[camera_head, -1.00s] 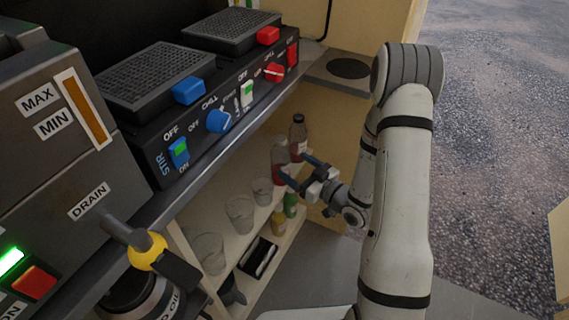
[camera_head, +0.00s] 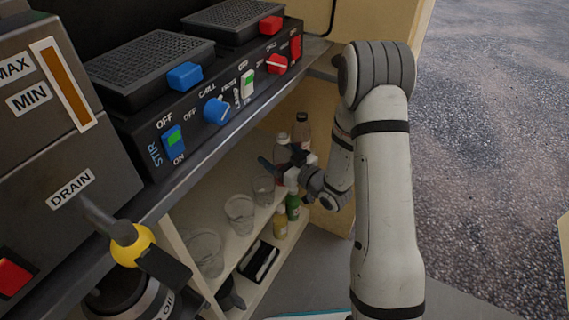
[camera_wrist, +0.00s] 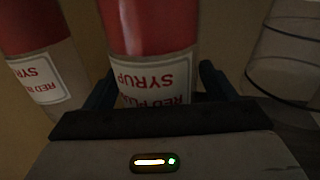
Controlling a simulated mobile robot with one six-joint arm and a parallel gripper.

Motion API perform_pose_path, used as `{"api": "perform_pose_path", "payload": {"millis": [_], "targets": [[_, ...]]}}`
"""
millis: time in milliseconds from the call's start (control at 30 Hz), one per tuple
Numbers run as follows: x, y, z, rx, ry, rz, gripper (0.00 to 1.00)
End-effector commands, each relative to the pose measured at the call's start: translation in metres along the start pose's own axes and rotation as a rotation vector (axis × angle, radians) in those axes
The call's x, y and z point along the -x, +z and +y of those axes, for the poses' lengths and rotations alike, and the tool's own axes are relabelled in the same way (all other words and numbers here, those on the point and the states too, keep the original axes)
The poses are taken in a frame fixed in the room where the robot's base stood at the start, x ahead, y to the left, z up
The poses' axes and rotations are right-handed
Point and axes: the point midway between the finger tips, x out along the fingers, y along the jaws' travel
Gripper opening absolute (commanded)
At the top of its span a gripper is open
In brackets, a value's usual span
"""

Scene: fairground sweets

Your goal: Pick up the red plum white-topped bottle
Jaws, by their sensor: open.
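The red plum syrup bottle (camera_wrist: 150,75) fills the middle of the wrist view, its white label upside down in the picture. My gripper (camera_wrist: 157,84) is open, with one dark finger on each side of this bottle; whether either touches it I cannot tell. In the head view the pale-topped bottle (camera_head: 282,140) stands on the upper shelf, its lower part mostly hidden by my gripper (camera_head: 282,158). A second red bottle (camera_wrist: 38,65) with a partly readable label stands close on the left in the wrist view; a dark-capped bottle (camera_head: 301,132) stands behind in the head view.
Several clear cups (camera_head: 239,212) line the same shelf; a clear cup (camera_wrist: 290,50) is close on the right in the wrist view. Green (camera_head: 293,205) and yellow (camera_head: 280,223) bottles stand lower down. The counter edge (camera_head: 215,160) overhangs the shelf.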

Motion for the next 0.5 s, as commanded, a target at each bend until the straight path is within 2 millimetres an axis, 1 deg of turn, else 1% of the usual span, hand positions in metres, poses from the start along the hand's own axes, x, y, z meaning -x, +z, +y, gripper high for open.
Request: {"api": "perform_pose_path", "payload": {"millis": [67, 500], "targets": [[0.0003, -0.0001, 0.0002, 0.0, 0.0, 0.0, 0.77], [0.0009, 0.0001, 0.0007, 0.0, 0.001, 0.0, 0.41]]}}
